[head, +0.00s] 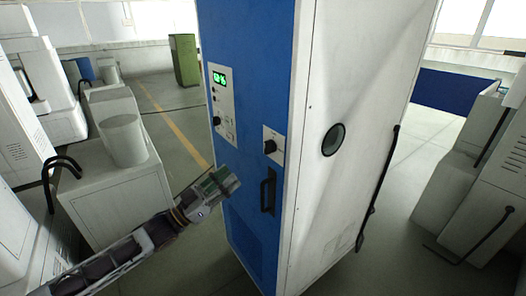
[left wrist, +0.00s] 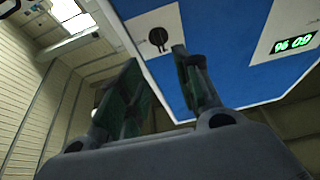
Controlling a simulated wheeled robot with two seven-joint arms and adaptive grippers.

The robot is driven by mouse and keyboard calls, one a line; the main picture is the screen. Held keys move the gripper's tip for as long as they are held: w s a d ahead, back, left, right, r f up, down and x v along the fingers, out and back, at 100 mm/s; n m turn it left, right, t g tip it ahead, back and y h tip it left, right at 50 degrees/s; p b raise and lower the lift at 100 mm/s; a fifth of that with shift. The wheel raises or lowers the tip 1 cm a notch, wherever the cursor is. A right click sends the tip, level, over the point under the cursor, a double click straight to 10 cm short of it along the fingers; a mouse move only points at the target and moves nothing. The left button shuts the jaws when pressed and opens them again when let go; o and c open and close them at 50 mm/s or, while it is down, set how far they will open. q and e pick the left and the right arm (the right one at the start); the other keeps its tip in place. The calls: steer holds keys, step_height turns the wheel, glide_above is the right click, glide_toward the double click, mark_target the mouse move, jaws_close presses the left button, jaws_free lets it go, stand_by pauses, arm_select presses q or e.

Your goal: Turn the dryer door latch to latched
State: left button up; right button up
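The dryer (head: 250,85) is a tall cabinet with a blue front and white sides, in the middle of the head view. Its latch is a black turning knob (head: 270,146) on a white plate at the right edge of the blue door. The knob also shows in the left wrist view (left wrist: 158,38), beyond the fingertips. My left gripper (head: 226,181) is in front of the door, lower and to the left of the knob, apart from it. In the left wrist view its two fingers (left wrist: 157,57) stand apart with nothing between them. My right gripper is not in view.
A black door handle (head: 267,192) sits below the knob. A control panel (head: 222,103) with a green display is at the door's upper left. A grey machine (head: 125,170) stands left of my left arm. A green cabinet (head: 184,60) stands farther back. The floor between is clear.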

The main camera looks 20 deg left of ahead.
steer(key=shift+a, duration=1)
arm_select(q)
steer(key=shift+w, duration=0.1)
steer(key=p, duration=0.1)
glide_toward(265, 148)
steer(key=shift+x, duration=2.15)
steer(key=shift+p+x, duration=0.5)
steer(key=shift+x, duration=1.8)
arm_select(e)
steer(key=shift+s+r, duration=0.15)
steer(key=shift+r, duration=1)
arm_select(q)
steer(key=shift+f, duration=0.1)
steer(key=shift+c, duration=0.2)
